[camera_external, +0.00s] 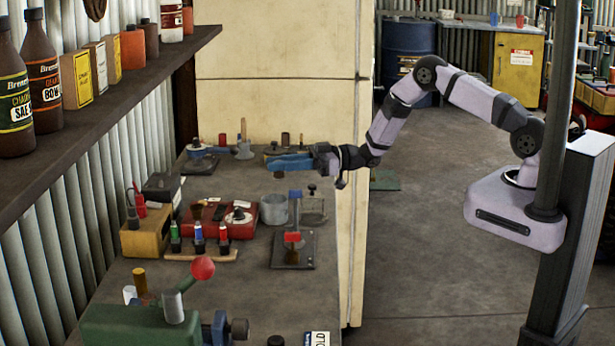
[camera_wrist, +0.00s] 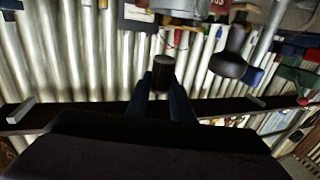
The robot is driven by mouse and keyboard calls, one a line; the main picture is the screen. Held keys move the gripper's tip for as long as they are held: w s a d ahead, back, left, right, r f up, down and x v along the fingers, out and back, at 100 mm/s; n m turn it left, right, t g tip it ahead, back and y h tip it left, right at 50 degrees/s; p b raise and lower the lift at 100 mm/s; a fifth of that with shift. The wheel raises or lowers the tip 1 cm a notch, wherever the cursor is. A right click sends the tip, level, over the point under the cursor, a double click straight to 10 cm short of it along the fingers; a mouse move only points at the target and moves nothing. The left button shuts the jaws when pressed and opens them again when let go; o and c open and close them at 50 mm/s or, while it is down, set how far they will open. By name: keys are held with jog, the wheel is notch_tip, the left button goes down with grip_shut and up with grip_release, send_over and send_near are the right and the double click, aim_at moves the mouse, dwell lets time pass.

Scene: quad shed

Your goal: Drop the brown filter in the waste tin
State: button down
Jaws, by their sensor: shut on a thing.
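My gripper (camera_external: 285,163) has blue fingers and reaches left from the arm, above the far part of the bench. In the wrist view the blue fingers (camera_wrist: 162,100) are shut on the brown filter (camera_wrist: 163,73), a short dark brown cylinder at their tips. In the external view the fingers mostly hide it. The likely waste tin is a grey, open-topped metal can (camera_external: 273,209) on the bench. It stands nearer the camera than my gripper and below it. The gripper is apart from it. I cannot make out the tin in the wrist view.
Beside the tin are a red box (camera_external: 240,219), a glass-like jar (camera_external: 313,209) and a blue-topped post (camera_external: 295,207). A dark plate with a red-topped part (camera_external: 292,237) is nearer. A green vise-like tool (camera_external: 140,325) is in front. A shelf (camera_external: 120,85) with bottles overhangs the left.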

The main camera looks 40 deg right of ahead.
jog(key=shift+f+b, duration=0.35)
jog(key=shift+f, duration=0.55)
jog(key=c, duration=1.5)
grip_release()
jog(key=shift+o, duration=0.2)
jog(key=shift+d, duration=0.1)
jog(key=shift+s+d+f+b, duration=0.1)
jog(key=shift+s+d+b, duration=0.2)
jog(key=shift+d+b, duration=0.25)
jog(key=shift+b+v, duration=1)
jog(key=shift+v, duration=1.95)
